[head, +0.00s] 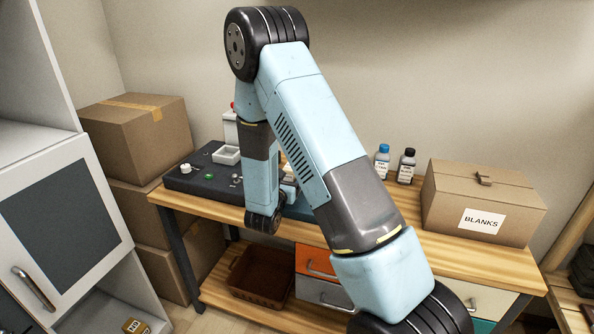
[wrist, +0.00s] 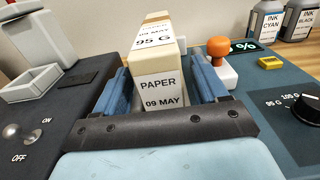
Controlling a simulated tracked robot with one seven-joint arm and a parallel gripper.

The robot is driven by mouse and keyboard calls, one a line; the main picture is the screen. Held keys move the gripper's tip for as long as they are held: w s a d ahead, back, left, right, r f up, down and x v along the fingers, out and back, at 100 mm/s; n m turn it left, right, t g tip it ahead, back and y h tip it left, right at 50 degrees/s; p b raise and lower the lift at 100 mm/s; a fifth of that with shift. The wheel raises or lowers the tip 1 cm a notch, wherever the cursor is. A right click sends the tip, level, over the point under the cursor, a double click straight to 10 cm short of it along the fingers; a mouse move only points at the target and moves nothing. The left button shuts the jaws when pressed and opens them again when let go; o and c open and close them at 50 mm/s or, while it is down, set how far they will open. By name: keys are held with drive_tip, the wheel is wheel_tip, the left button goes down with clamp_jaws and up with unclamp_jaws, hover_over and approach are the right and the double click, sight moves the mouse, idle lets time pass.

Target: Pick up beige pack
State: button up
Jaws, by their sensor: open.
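The beige pack (wrist: 160,78) stands in the middle of the wrist view, with white labels reading "PAPER", "09 MAY" and "95 G". My gripper (wrist: 160,72) is open, with one blue finger on the left of the pack and one on the right. The pack lies between the fingers, and a narrow gap shows on its right side. Contact on the left cannot be told. The pack's base is hidden behind my gripper's dark front bar.
A dark panel with an ON/OFF switch (wrist: 25,133) is at left, beside a white tray (wrist: 32,82). An orange knob (wrist: 218,46) and a black dial (wrist: 307,106) are at right. Ink bottles (head: 382,160) and a BLANKS box (head: 484,202) stand on the wooden bench (head: 440,234).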

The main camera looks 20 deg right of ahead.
drive_tip(key=x, duration=0.3)
drive_tip(key=shift+w+d+r, duration=0.1)
drive_tip(key=shift+w+d, duration=0.1)
drive_tip(key=shift+w, duration=0.05)
clamp_jaws()
idle(0.5)
drive_tip(key=shift+r, duration=0.1)
